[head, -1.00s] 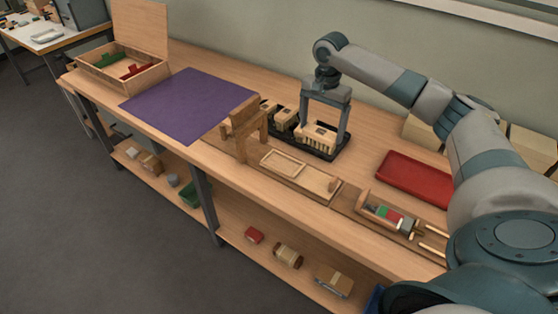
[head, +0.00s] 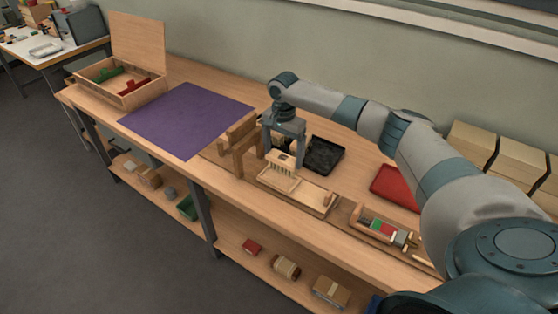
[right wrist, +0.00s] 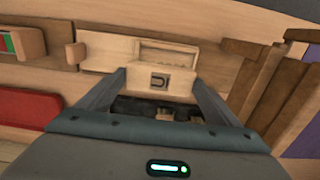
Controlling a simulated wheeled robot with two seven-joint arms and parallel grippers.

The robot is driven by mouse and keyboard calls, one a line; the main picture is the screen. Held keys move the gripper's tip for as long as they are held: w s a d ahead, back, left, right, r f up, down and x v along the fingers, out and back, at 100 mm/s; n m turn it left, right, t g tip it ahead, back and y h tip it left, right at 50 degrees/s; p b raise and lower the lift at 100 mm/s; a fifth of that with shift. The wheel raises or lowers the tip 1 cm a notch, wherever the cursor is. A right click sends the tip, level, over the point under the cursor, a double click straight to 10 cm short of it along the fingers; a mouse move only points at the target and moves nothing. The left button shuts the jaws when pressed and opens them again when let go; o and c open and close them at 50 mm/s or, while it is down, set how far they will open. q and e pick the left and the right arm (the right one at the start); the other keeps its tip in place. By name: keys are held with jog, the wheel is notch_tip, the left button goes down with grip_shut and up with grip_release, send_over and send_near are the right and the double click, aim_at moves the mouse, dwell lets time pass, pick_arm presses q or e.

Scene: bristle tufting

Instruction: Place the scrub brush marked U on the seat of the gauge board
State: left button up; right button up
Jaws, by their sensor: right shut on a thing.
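The scrub brush (head: 282,165) is a pale wooden block with light bristles facing down. Its dark U mark shows in the right wrist view (right wrist: 160,82). My right gripper (head: 282,160) is shut on it, one finger at each end. It holds the brush over the left, framed part of the gauge board (head: 310,197), which is the seat. In the right wrist view the board's rimmed recess (right wrist: 182,53) shows just beyond the brush. I cannot tell whether the bristles touch the seat. My left gripper is not in view.
A wooden stand (head: 238,150) rises close left of the brush. The black tray (head: 325,155) lies behind, its other brushes mostly hidden by my gripper. A red tray (head: 393,188) and a wooden holder with coloured blocks (head: 380,228) lie right. The purple mat (head: 187,120) is bare.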

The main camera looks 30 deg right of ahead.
aim_at(279, 156)
jog(key=shift+w+a+f, duration=0.4)
jog(key=shift+w+a, duration=0.05)
jog(key=shift+w, duration=0.1)
jog(key=shift+f+p, duration=0.8)
jog(key=shift+f, duration=1.2)
jog(key=shift+f, duration=0.15)
jog(key=o, duration=1.1)
jog(key=shift+r, duration=0.2)
